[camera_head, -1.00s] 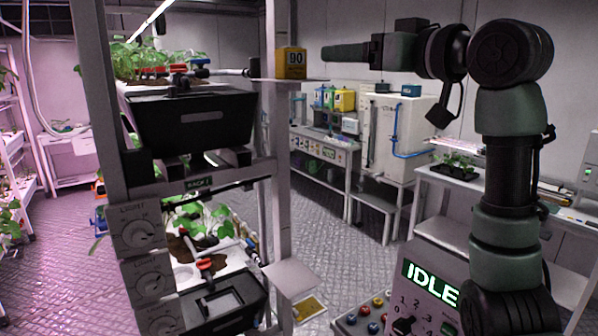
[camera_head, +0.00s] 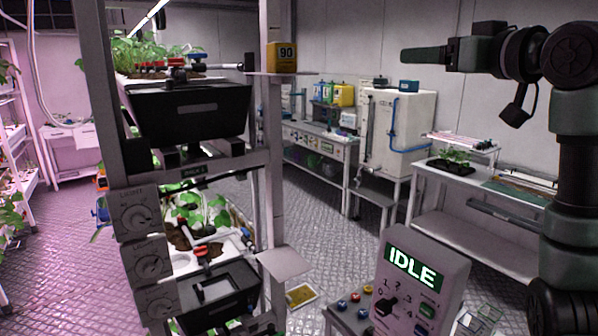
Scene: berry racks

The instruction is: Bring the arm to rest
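My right arm stands upright at the right edge of the camera_head view. Its gripper (camera_head: 424,54) points left, level, at the top of the view, in free air in front of the grey wall. I see its dark fingers side-on, so whether they are open or shut cannot be told. Nothing is seen hanging from or sticking out of them. My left gripper is out of view.
A plant rack with a black upper bin (camera_head: 190,112) and a lower bin (camera_head: 220,297) stands at left. A yellow block marked 90 (camera_head: 282,57) sits on its side shelf. A control box reading IDLE (camera_head: 432,275) stands low front right. Benches (camera_head: 425,171) line the back.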

